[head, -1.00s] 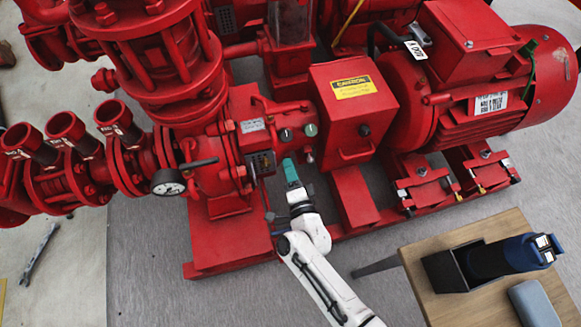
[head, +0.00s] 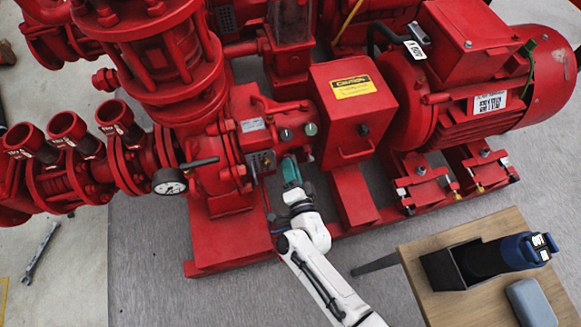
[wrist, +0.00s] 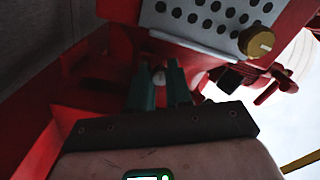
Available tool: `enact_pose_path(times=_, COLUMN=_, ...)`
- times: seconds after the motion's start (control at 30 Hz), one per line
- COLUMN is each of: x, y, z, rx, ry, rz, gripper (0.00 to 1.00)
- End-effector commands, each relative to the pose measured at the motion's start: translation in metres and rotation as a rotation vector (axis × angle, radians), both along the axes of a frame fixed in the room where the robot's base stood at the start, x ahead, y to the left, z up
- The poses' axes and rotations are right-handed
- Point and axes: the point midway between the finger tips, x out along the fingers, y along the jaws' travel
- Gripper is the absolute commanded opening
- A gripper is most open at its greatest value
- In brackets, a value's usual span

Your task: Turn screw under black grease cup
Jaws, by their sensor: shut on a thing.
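The black grease cup (head: 285,134) sits on the red pump's bearing housing, left of a green grease cup (head: 310,129). My gripper (head: 287,162), with teal fingers, is below the black cup at the housing's underside. In the wrist view, its two fingers (wrist: 159,78) are close together around a small pale rounded piece (wrist: 159,75), which looks like the screw head. The gripper is shut on it. The screw is hidden in the head view, and I cannot make out the black cup in the wrist view.
A perforated grey plate (wrist: 208,18) and a brass knob (wrist: 258,42) are close above the fingers. The red guard box (head: 352,112) is to the right and a pressure gauge (head: 169,182) to the left. A wooden table (head: 425,270) with a black holder (head: 448,268) stands at lower right.

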Motion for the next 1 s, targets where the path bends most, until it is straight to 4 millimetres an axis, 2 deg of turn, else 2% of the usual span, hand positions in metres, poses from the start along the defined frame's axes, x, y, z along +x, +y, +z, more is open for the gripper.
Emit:
enact_pose_path(times=0.03, x=-0.001, y=0.001, z=-0.002, rx=-0.001, ry=0.005, rz=0.004, gripper=0.20)
enact_pose_path(times=0.3, x=-0.001, y=0.000, z=-0.001, rx=0.001, ry=0.002, rz=0.002, gripper=0.45)
enact_pose_path(times=0.57, x=-0.002, y=0.000, z=0.000, rx=0.001, ry=0.002, rz=0.001, gripper=0.45)
enact_pose_path(times=0.77, x=-0.025, y=-0.005, z=0.001, rx=0.001, ry=0.004, rz=0.000, gripper=0.45)
enact_pose_path(times=1.0, x=-0.071, y=-0.014, z=0.000, rx=0.000, ry=0.005, rz=0.002, gripper=0.45)
